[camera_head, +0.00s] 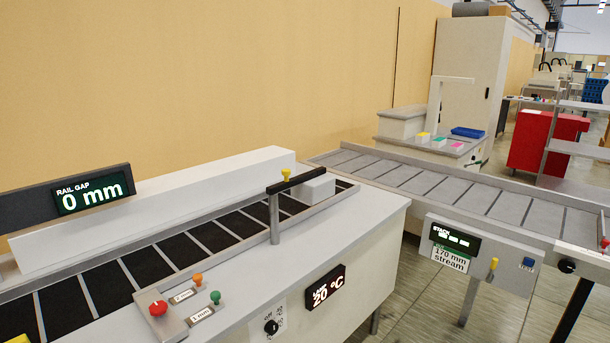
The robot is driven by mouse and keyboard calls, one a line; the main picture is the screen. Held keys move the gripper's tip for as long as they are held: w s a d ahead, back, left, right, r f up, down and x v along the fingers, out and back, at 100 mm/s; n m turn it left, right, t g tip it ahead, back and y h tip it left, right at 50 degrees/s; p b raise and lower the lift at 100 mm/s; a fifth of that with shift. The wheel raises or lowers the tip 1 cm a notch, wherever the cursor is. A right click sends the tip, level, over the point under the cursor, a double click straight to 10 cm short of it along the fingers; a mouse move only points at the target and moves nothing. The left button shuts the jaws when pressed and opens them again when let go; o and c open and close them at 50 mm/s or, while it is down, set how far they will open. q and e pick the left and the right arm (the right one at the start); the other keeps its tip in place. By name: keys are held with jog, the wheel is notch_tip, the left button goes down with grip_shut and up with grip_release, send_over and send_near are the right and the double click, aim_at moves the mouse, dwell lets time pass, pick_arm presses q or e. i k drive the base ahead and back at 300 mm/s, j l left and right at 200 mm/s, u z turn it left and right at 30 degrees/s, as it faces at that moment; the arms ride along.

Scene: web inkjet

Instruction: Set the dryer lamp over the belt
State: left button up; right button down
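I take the dryer lamp to be the dark bar (296,182) on a grey upright post, with a yellow knob (286,175) on top; I cannot be sure. The post stands at the near rail of the black slatted belt (205,236). The bar runs up and right, and a light grey box (318,188) shows by its right end. I cannot tell whether the box hangs from it or sits on the belt. A temperature display (328,287) on the front panel reads 20 °C, with a black dial (271,327) beside it. Neither gripper is in view.
A rail gap display (91,196) reads 0 mm. Red, orange and green knobs (158,308) stand at the belt's near side. A grey conveyor (440,185) lies right, with a stack display (455,240). A red cabinet (545,140) stands at the back right.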

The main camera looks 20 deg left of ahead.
aim_at(314, 187)
jog(key=i+j+u, duration=0.1)
jog(key=i+u, duration=0.35)
jog(key=i, duration=0.2)
jog(key=i+l+u, duration=0.15)
jog(key=i+u, duration=0.3)
jog(key=i, duration=0.25)
